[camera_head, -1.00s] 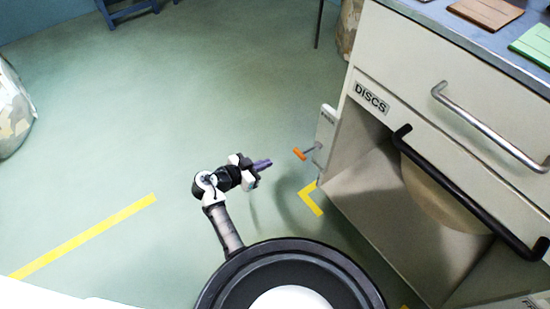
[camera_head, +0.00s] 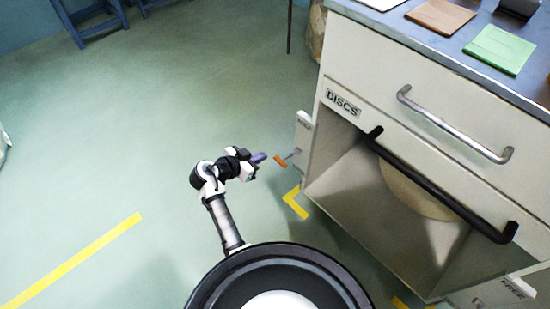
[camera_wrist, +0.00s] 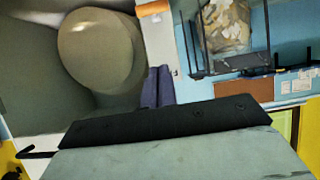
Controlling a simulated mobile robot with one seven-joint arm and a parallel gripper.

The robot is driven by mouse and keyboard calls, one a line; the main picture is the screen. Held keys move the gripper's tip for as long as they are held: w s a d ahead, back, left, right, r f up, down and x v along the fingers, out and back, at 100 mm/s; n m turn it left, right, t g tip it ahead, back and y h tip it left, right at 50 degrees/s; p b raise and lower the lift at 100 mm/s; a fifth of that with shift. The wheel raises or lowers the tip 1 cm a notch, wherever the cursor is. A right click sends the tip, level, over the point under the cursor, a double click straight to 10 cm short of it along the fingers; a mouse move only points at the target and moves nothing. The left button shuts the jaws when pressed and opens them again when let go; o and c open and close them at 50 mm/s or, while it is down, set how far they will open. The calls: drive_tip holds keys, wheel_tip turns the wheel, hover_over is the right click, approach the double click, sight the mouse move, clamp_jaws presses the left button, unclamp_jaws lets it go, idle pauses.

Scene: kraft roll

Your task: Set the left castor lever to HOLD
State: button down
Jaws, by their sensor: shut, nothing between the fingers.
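The left castor lever (camera_head: 280,160) has an orange tip on a thin grey stem. It sticks out to the left from a white plate (camera_head: 303,130) on the cabinet's left side. The small lettering on the plate is hard to read here. My gripper (camera_head: 259,157), with purple fingers, is shut and empty, just left of the orange tip, with a small gap showing. In the wrist view the shut fingers (camera_wrist: 158,87) point up the picture, and the orange tip (camera_wrist: 152,8) is at the top edge beyond them.
The cabinet (camera_head: 345,75) has a DISCS label, a grey drawer handle (camera_head: 455,128) and a black bar (camera_head: 440,185) across its open bay. A plate marked FREE (camera_head: 518,287) is at its lower right. Open floor lies to the left, with yellow tape (camera_head: 75,260).

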drive_tip(key=p, duration=0.1)
hover_over(277, 159)
drive_tip(key=s, duration=0.2)
wheel_tip(277, 159, down, 4)
wheel_tip(277, 159, down, 4)
drive_tip(key=shift+f, duration=0.25)
drive_tip(key=shift+f, duration=0.1)
drive_tip(key=f+b, duration=0.1)
drive_tip(key=b, duration=0.2)
drive_tip(key=f+b, duration=0.1)
drive_tip(key=shift+s+a+f+b, duration=0.3)
drive_tip(key=shift+f+b, duration=0.05)
drive_tip(key=shift+b, duration=0.05)
drive_tip(key=shift+a+r, duration=0.1)
